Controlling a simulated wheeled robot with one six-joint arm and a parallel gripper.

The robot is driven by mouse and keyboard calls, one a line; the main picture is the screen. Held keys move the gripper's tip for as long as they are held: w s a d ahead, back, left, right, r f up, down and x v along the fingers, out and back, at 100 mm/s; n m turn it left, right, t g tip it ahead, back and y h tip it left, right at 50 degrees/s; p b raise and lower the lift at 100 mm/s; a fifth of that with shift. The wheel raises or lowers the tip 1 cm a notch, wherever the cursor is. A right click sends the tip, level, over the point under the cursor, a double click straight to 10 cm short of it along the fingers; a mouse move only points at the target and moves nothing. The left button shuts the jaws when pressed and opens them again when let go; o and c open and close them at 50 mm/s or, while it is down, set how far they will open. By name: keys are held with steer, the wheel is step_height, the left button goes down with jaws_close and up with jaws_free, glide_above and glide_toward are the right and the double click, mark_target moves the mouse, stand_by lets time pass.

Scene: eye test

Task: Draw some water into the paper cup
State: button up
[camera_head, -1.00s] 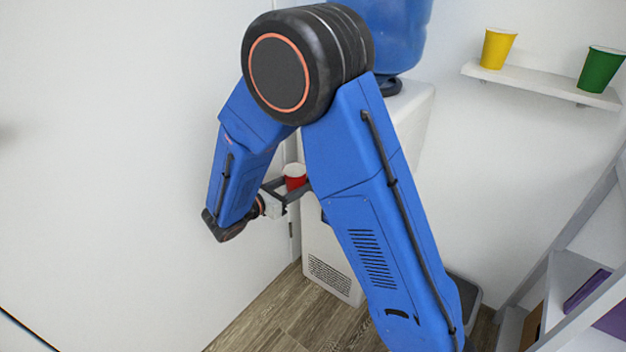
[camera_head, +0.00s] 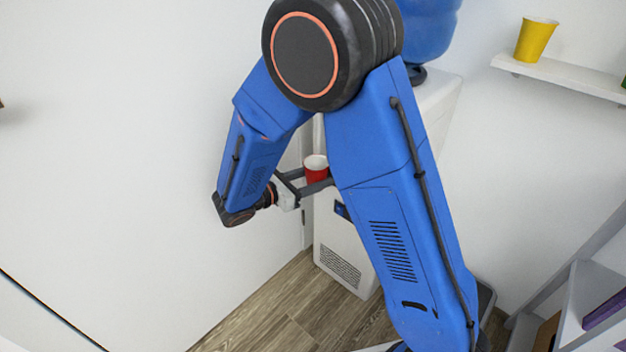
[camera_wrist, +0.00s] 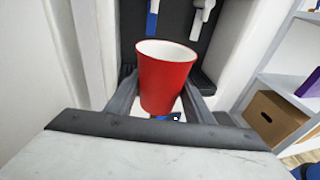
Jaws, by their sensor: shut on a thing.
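A red paper cup (camera_wrist: 165,80) with a white inside stands upright between the fingers of my gripper (camera_wrist: 160,92) in the wrist view. The gripper is shut on it. In the head view the red cup (camera_head: 316,171) and my gripper (camera_head: 303,186) are in front of the white water cooler (camera_head: 343,255), partly hidden by my arm. In the wrist view the dark dispensing recess (camera_wrist: 178,40) lies behind the cup. A blue-marked tap (camera_wrist: 152,18) hangs above the cup's far rim, and a second tap (camera_wrist: 203,16) is to its right. No water stream is visible.
A blue bottle (camera_head: 430,28) sits on the cooler. A yellow cup (camera_head: 536,40) stands on a white wall shelf (camera_head: 570,78). A shelf unit with a cardboard box (camera_wrist: 275,117) is at the right. A white wall (camera_head: 110,150) is close on the left.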

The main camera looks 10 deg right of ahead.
steer(key=shift+w+d, duration=1.15)
steer(key=shift+d, duration=0.4)
steer(key=shift+w+d, duration=1.15)
steer(key=shift+d, duration=0.45)
steer(key=shift+w+d, duration=1.15)
steer(key=shift+d, duration=0.4)
steer(key=shift+x, duration=1)
steer(key=shift+w+a+r, duration=0.1)
steer(key=shift+w+a, duration=0.05)
steer(key=shift+s+a, duration=0.7)
steer(key=shift+a, duration=0.25)
steer(key=shift+s+a, duration=0.7)
steer(key=shift+a, duration=0.25)
steer(key=shift+a, duration=0.1)
steer(key=shift+s+a, duration=1)
steer(key=shift+a, duration=0.3)
steer(key=shift+s+a, duration=1)
steer(key=shift+a, duration=0.35)
steer(key=shift+s+a, duration=0.95)
steer(key=shift+a, duration=0.35)
